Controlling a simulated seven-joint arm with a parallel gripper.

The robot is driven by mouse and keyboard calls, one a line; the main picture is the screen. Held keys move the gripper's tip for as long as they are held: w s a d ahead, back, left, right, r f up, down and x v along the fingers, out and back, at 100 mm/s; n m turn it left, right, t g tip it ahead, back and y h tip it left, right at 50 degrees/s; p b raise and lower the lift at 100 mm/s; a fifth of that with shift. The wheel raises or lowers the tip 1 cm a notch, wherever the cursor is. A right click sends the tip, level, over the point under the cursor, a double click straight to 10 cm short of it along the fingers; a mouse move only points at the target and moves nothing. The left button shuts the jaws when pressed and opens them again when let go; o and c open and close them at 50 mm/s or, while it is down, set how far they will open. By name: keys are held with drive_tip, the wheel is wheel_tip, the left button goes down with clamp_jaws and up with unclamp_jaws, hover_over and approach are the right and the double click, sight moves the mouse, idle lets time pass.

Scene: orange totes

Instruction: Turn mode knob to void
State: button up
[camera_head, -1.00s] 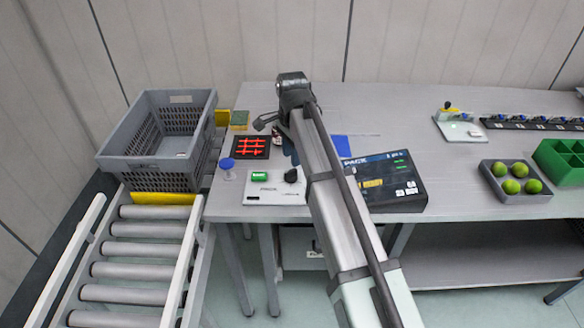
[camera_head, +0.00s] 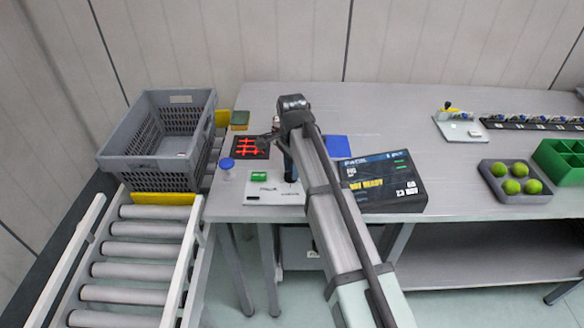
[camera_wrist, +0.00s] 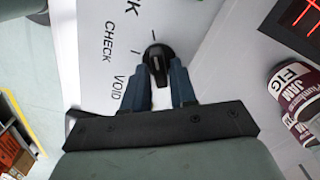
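The black mode knob (camera_wrist: 158,60) shows in the wrist view on a white panel (camera_wrist: 92,35). Printed words CHECK and VOID lie left of it, with part of another word ending in K above. My gripper (camera_wrist: 163,75) is at the knob, its two blue fingers on either side of the knob's grip with only a narrow gap. They look closed against it, though the contact is partly hidden. In the head view my gripper (camera_head: 288,172) is down at the right part of the white panel (camera_head: 262,190) and hides the knob.
A green button (camera_head: 258,176) is on the panel's left. A dark display (camera_head: 382,183) stands close on the right. A grey crate (camera_head: 130,165) is at the left.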

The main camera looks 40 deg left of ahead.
clamp_jaws()
drive_tip(key=shift+n, duration=0.3)
drive_tip(key=n, duration=0.5)
drive_tip(key=shift+a, duration=0.15)
drive_tip(key=n, duration=0.5)
drive_tip(key=shift+n, duration=0.4)
drive_tip(key=n, duration=0.6)
drive_tip(key=shift+s+a, duration=0.15)
drive_tip(key=n, duration=0.6)
drive_tip(key=shift+s, duration=0.1)
drive_tip(key=shift+n, duration=0.4)
